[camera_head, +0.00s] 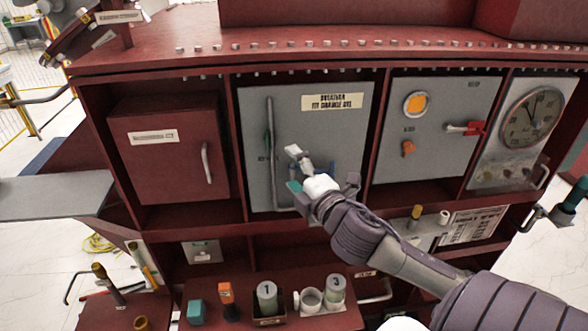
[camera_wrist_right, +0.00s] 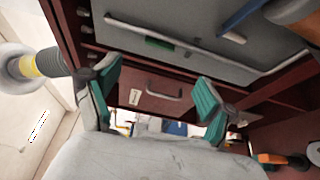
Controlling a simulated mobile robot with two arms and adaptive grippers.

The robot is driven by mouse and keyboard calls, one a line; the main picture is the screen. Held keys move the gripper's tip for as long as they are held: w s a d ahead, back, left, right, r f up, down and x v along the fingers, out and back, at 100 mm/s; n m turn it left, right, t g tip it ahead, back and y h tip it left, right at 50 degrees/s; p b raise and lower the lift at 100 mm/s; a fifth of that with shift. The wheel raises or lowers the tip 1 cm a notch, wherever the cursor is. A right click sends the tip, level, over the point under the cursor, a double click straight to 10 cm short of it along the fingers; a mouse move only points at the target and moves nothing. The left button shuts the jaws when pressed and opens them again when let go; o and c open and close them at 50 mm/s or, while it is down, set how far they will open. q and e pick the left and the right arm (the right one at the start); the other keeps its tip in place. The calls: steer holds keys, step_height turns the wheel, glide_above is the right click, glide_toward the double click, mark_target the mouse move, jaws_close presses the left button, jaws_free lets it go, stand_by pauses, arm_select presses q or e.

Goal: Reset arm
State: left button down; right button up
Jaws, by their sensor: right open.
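My right gripper (camera_head: 322,182) reaches in from the lower right, in front of the grey middle panel (camera_head: 335,118) of the dark red cabinet. Its teal-padded fingers are spread, with nothing held between them; the right wrist view also shows these two fingers (camera_wrist_right: 156,98) wide apart. A small pale piece (camera_head: 294,151) shows just above the gripper; I cannot tell whether it is touched. My arm hides the lower right of the panel. My left gripper is in neither view.
A red door (camera_head: 165,168) is on the left. A panel with an orange lamp (camera_head: 415,103) and a round gauge (camera_head: 532,117) are on the right. Numbered canisters (camera_head: 267,297), an orange-topped item (camera_head: 226,297) and a teal block (camera_head: 195,312) stand on the lower shelf.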

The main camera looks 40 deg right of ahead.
steer(key=shift+f, duration=0.1)
stand_by(0.4)
steer(key=s+a+f+m+g, duration=0.2)
steer(key=s+f+m+g, duration=0.25)
steer(key=f, duration=0.45)
steer(key=s+a+f+m+g, duration=0.35)
steer(key=s+f+m, duration=0.2)
steer(key=f, duration=0.35)
steer(key=s+a+f+m+g+y, duration=0.35)
steer(key=s+a+f+g, duration=0.35)
steer(key=s+a, duration=0.4)
steer(key=s+f+b, duration=0.2)
steer(key=f+b, duration=0.2)
steer(key=f, duration=1.4)
steer(key=s+f+b, duration=0.2)
steer(key=f+b, duration=0.3)
steer(key=f, duration=1.3)
steer(key=s+d+f+g+b, duration=0.1)
steer(key=s+d+f+b, duration=0.1)
steer(key=s+f, duration=0.6)
steer(key=s+d+f+b, duration=0.2)
steer(key=s+f, duration=0.6)
steer(key=f, duration=0.5)
steer(key=shift+f+g+h+b, duration=0.3)
steer(key=shift+g+h+b, duration=0.1)
steer(key=shift+b, duration=0.4)
steer(key=shift+m, duration=0.25)
